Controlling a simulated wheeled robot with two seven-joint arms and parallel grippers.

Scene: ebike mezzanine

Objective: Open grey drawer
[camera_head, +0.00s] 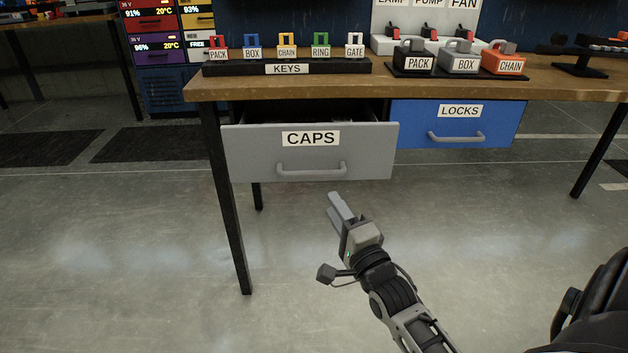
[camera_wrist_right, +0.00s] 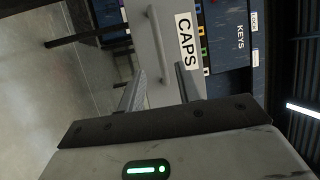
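The grey drawer (camera_head: 248,158), labelled CAPS, hangs under the workbench and stands partly pulled out, with a dark gap behind its front. Its grey bar handle (camera_head: 311,170) is on the lower part of the front. My right gripper (camera_head: 340,205) is just below and in front of the handle, apart from it. In the right wrist view, the gripper's two fingers (camera_wrist_right: 159,75) are spread with nothing between them. The drawer front (camera_wrist_right: 138,25) and handle (camera_wrist_right: 155,45) lie beyond the fingertips. My left gripper does not show.
A blue drawer (camera_head: 410,130), labelled LOCKS, is shut to the right. The wooden benchtop (camera_head: 300,88) carries a KEYS rack (camera_head: 230,70) and several padlocks (camera_head: 459,62). A black table leg (camera_head: 228,210) stands left of my gripper. The floor (camera_head: 150,250) in front is clear.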

